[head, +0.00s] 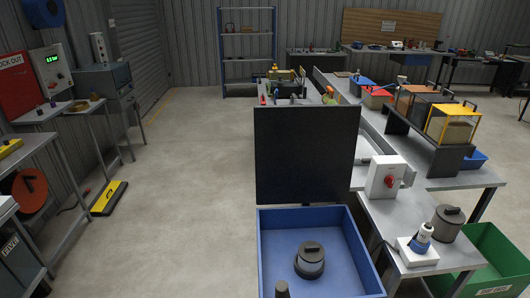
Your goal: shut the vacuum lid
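A wide blue open-topped box (354,247) stands at the bottom centre. A large black panel (305,150) stands upright along its back edge like a raised lid, so the box is open. This looks like the vacuum lid, though no label shows. A grey round canister (310,262) with a dark handled top sits inside the box. A dark knob-like post (281,288) shows at the bottom edge, cut off by the frame; I cannot tell what it belongs to. My gripper is not in view.
A green crate (500,250) stands at lower right. The floor left of the box is clear.

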